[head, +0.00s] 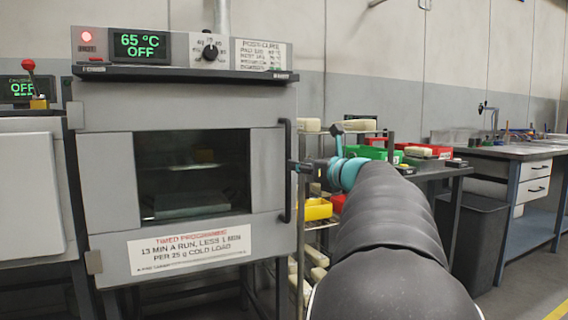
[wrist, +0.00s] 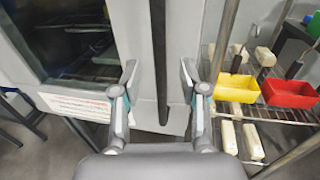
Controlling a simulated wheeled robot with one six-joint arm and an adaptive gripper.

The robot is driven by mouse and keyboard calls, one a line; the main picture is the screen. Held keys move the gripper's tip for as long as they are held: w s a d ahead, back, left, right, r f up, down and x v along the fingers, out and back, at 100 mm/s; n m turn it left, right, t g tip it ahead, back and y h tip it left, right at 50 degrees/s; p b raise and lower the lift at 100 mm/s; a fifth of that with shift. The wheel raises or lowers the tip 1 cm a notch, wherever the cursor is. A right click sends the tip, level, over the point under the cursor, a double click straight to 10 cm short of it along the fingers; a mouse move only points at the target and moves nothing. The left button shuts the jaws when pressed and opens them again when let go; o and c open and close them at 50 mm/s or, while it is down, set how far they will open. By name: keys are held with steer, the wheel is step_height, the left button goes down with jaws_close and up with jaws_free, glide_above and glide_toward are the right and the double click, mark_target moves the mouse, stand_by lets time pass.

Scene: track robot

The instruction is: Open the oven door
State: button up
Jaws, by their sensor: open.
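The oven (head: 180,75) is a grey box with a display reading 65 °C OFF. Its grey door (head: 108,180) has a dark window (head: 165,180) and looks shut. A black vertical bar handle (head: 286,205) runs down the door's right side. In the wrist view the handle (wrist: 158,35) runs down between my spread fingers. My gripper (head: 298,170) is at about mid-height of the handle, reaching in from the right. In the wrist view my gripper (wrist: 158,75) is open, one finger on each side of the bar, with gaps visible. Contact cannot be told.
A wire rack (wrist: 275,118) with yellow (head: 316,209) and red bins stands close right of the oven. A dark table (head: 430,172) with green and red trays is behind my arm. A grey bin (head: 478,235) and workbench (head: 510,152) are farther right. Another unit (head: 28,190) adjoins the oven's left.

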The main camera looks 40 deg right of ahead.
steer(key=w, duration=0.6)
steer(key=shift+w, duration=0.3)
steer(key=shift+d, duration=0.1)
jaws_close()
